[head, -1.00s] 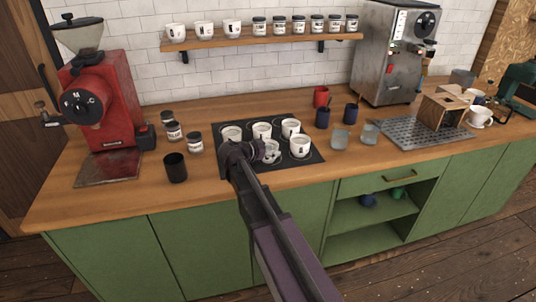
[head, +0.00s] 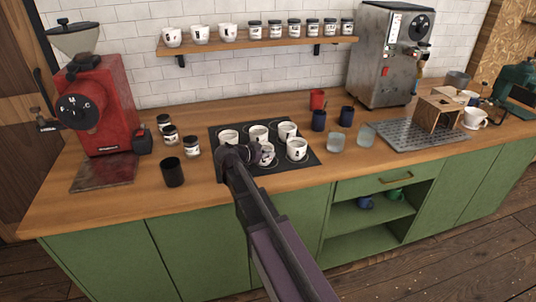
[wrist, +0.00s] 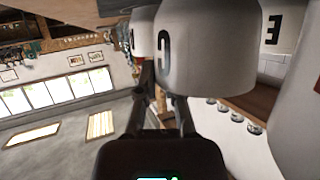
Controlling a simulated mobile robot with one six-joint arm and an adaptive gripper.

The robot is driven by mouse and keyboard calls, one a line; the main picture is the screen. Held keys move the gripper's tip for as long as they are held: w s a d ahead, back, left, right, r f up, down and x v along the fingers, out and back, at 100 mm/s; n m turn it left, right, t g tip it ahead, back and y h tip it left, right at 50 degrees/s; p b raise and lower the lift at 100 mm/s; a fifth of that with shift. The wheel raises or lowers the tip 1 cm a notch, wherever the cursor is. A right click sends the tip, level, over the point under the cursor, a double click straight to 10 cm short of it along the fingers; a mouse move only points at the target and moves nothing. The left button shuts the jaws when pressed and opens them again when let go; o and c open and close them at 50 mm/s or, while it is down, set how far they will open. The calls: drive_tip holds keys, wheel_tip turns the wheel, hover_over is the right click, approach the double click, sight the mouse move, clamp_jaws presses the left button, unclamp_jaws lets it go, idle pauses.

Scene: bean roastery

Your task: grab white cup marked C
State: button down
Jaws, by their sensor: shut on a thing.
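The white cup marked C (wrist: 205,60) fills the upper middle of the wrist view, its black letter facing my camera. My gripper (wrist: 163,88) is shut on it. In the head view my gripper (head: 243,153) is at the front of the dark mat (head: 222,171), with the held cup (head: 267,155) just to its right, partly hidden by the fingers. I cannot tell whether the cup's base touches the mat.
Other white cups stand close by: one to the right (head: 297,149), and several behind, including the back-left cup (head: 229,137). A black cup (head: 172,172) and dark-lidded jars (head: 191,146) are left. Glasses (head: 336,141) are right. A shelf (head: 255,40) hangs above.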

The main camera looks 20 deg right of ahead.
drive_tip(key=shift+r+p, duration=1.65)
drive_tip(key=shift+r, duration=0.15)
drive_tip(key=s+a+r+p, duration=0.1)
drive_tip(key=s+a, duration=0.1)
drive_tip(key=s, duration=1.4)
drive_tip(key=shift+d+r, duration=0.1)
drive_tip(key=shift+r, duration=0.1)
